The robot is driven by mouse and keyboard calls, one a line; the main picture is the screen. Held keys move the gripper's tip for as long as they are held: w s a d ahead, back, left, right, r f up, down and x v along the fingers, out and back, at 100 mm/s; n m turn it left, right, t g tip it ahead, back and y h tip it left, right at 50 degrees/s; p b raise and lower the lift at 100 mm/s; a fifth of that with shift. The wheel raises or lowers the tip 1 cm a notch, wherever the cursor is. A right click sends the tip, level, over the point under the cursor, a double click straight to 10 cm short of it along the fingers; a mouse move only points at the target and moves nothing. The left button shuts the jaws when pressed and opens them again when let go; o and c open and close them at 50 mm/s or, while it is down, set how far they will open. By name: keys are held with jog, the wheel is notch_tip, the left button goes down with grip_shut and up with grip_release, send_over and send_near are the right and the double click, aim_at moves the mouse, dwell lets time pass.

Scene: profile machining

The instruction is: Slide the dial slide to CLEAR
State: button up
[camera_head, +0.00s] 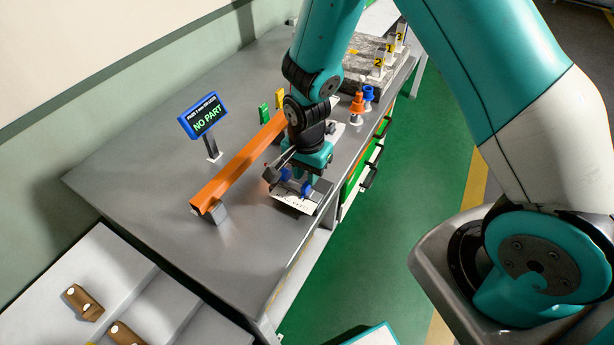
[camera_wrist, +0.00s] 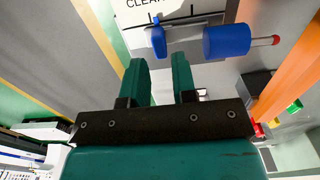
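The dial slide is a blue block (camera_wrist: 158,41) on a grey rod, beside a larger blue cylinder (camera_wrist: 228,40) with a red tip. Behind it is a white plate (camera_wrist: 185,8) with black tick marks and a label, partly cut off, that starts "CLEA". My gripper (camera_wrist: 160,68) has its two green fingers apart with nothing between them. Their tips are just below the blue block in the wrist view. In the head view my gripper (camera_head: 290,180) is low over the white plate (camera_head: 292,205) at the bench's right edge and hides much of the dial.
An orange bar (camera_head: 235,170) lies left of my gripper on the grey bench (camera_head: 140,190). A blue display (camera_head: 203,116) reading "NO PART" stands behind it. Orange (camera_head: 356,104) and blue (camera_head: 368,95) pieces stand farther back. The bench's left part is clear.

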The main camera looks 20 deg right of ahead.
aim_at(311, 191)
jog(key=shift+f, duration=1.65)
grip_shut()
jog(key=shift+s+d+f, duration=0.15)
jog(key=shift+s+d, duration=0.05)
jog(key=shift+d, duration=0.25)
jog(key=shift+s, duration=0.25)
jog(key=shift+a, duration=0.3)
grip_release()
jog(key=shift+d, duration=0.15)
jog(key=shift+r, duration=0.2)
